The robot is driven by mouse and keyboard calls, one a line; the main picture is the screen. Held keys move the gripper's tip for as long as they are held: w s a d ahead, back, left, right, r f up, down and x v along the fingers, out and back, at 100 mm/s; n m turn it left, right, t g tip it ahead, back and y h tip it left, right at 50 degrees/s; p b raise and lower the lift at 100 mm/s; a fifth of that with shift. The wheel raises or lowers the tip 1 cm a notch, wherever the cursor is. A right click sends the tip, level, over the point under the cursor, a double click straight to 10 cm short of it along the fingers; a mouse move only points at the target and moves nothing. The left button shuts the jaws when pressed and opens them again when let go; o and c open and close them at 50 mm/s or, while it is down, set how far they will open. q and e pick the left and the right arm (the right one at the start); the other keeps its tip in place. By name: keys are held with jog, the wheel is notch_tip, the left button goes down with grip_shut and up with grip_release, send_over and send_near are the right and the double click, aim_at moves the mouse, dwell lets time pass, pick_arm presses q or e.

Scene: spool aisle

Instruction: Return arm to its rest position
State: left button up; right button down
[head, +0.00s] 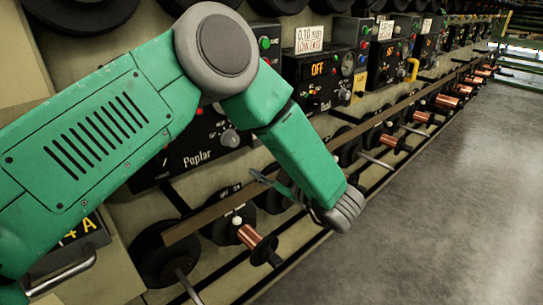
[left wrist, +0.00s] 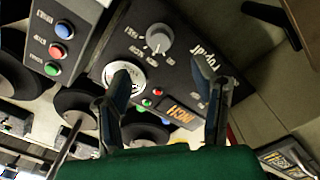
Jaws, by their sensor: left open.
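My left arm comes in from the left as a green link, bends at a grey round joint and reaches down to a grey wrist. My left gripper (head: 272,183) is mostly hidden behind the forearm in the head view; a dark finger sticks out to the left. In the left wrist view the gripper (left wrist: 170,68) is open, its two fingers wide apart with nothing held between them. Behind the fingers is the black Poplar control panel (left wrist: 130,42), with a knob, a dial and an orange display. The panel also shows in the head view (head: 190,155), partly covered by my arm.
A row of spools with copper wire (head: 250,237) sticks out along the machine below my forearm. More control boxes (head: 318,72) line the wall toward the back. A long brown rail (head: 205,218) runs along the machine. The grey floor (head: 450,200) at right is clear.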

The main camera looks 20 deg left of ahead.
pick_arm(q)
jog(key=s+f+m+t+h+p, duration=0.2)
jog(key=s+f+m+h, duration=0.1)
jog(key=f+m+h, duration=0.45)
jog(key=s+f+m+t+h+p, duration=0.1)
jog(key=s+f+m+t+h, duration=0.2)
jog(key=f+m, duration=0.6)
jog(key=s+f+m+g+h, duration=0.2)
jog(key=s+g, duration=0.1)
jog(key=s, duration=0.6)
jog(key=s+a+f+m+g+h+p, duration=0.1)
jog(key=s+f+m+g+h, duration=0.1)
jog(key=s, duration=0.8)
jog(key=s+f+m+g+h+p, duration=0.1)
jog(key=s+f+m+g+h, duration=0.1)
jog(key=s+g, duration=0.4)
jog(key=s+f+m, duration=0.1)
jog(key=s+m, duration=0.1)
jog(key=s, duration=0.2)
jog(key=shift+a, duration=0.4)
jog(key=shift+f, duration=0.1)
